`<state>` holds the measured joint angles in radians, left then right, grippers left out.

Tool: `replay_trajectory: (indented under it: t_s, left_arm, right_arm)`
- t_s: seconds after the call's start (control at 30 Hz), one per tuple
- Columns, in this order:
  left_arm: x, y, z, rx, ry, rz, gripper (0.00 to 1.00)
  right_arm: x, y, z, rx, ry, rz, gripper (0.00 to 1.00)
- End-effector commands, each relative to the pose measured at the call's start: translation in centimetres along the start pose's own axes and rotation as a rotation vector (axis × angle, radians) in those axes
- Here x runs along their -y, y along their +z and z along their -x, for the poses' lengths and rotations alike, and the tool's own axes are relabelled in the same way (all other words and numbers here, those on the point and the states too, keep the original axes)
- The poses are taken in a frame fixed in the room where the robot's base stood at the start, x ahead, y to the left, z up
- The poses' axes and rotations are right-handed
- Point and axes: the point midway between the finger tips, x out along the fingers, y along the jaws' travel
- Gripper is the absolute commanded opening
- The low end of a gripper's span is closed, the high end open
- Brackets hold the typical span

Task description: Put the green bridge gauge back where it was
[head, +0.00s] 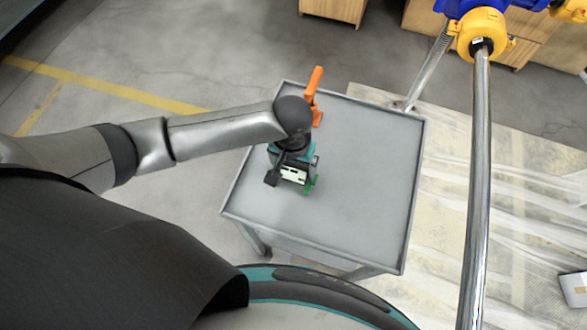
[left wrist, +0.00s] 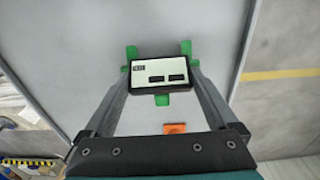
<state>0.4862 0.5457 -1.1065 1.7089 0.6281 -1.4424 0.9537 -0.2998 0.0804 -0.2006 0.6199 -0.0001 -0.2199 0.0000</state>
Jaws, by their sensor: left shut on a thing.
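The green bridge gauge (head: 311,185) has green feet and a dark-framed white face with small dark windows. It is at the left part of the grey table top in the head view, partly hidden by my left gripper (head: 292,177). The left wrist view shows the gauge (left wrist: 158,74) between the two fingertips of my left gripper (left wrist: 160,84), which are shut on its sides. Green feet stick out on both sides and below its face. I cannot tell whether the feet touch the table. My right gripper is not in view.
The grey table (head: 365,190) has a raised rim; its middle and right are bare. An orange tool (head: 315,88) stands at the far left edge, close to my left wrist. A steel rod (head: 478,180) with a yellow and blue head rises right of the table.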

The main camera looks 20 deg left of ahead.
Motion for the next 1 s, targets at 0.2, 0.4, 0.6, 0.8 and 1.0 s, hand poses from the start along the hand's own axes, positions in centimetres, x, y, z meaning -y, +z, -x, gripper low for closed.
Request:
replay_trajectory:
  t_s: [0.2,0.4,0.6,0.8,1.0]
  left_arm:
    - [-0.1,0.0,-0.8,-0.002,0.002,-0.001,0.0]
    - [0.0,0.0,-1.1,-0.001,0.001,0.0,0.0]
    - [0.0,0.1,-1.2,0.0,0.0,-0.001,1.0]
    - [0.0,0.0,-0.9,-0.001,0.0,-0.001,1.0]
    - [-0.1,0.0,2.1,-0.003,0.003,-0.001,1.0]
  right_arm:
    - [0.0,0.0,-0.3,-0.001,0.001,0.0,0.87]
    - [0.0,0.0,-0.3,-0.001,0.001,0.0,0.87]
    - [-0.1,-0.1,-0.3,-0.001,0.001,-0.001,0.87]
    - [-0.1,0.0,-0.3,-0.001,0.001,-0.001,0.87]
    - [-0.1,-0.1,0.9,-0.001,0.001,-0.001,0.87]
